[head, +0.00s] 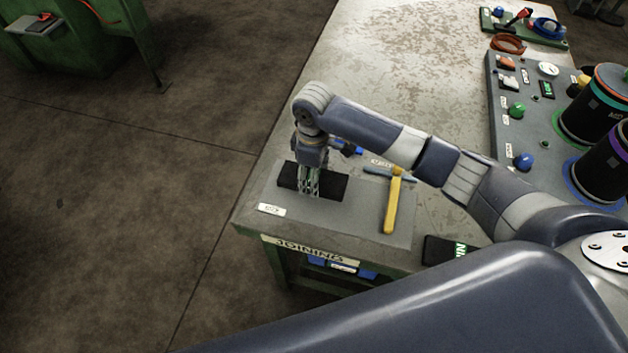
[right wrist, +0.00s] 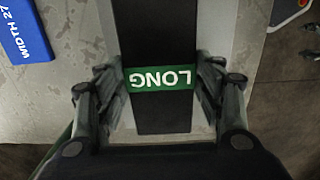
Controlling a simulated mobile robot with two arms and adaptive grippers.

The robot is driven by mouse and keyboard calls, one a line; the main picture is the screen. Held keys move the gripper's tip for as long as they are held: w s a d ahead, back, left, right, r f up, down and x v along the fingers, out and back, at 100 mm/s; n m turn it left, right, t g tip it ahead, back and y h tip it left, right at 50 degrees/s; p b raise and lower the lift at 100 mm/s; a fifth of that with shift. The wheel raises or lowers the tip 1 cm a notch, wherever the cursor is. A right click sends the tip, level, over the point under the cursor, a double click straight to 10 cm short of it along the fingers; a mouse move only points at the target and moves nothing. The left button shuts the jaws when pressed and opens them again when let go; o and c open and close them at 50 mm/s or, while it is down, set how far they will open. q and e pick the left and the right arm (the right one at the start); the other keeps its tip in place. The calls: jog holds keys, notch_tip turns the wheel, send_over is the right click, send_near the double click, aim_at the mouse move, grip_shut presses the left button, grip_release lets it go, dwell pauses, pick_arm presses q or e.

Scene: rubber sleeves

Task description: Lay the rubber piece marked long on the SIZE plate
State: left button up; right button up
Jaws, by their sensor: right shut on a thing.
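The black rubber piece (right wrist: 155,25) has a green band reading LONG, upside down in the right wrist view. My right gripper (right wrist: 160,95) is shut on it around that band, one finger on each side. In the head view, my right gripper (head: 308,188) points down with the black piece (head: 332,187) crosswise in it. The piece is over a grey plate (head: 345,222) at the table's near left corner. I cannot tell whether it touches the plate. The word SIZE is not readable anywhere. My left gripper is not in view.
A yellow-handled tool (head: 391,205) lies on the plate's right side. Another black piece with a green band (head: 440,250) lies to the right. A blue WIDTH 27 block (right wrist: 27,30) is near the right gripper. A control panel (head: 540,135) stands farther right.

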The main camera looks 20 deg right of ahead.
notch_tip(320, 180, down, 3)
jog(key=shift+r+p, duration=0.15)
jog(key=shift+p, duration=0.15)
jog(key=shift+f, duration=0.35)
jog(key=shift+f, duration=0.15)
jog(key=o, duration=1.2)
jog(key=shift+o, duration=0.2)
notch_tip(320, 180, up, 12)
jog(key=b, duration=0.1)
jog(key=shift+s, duration=0.1)
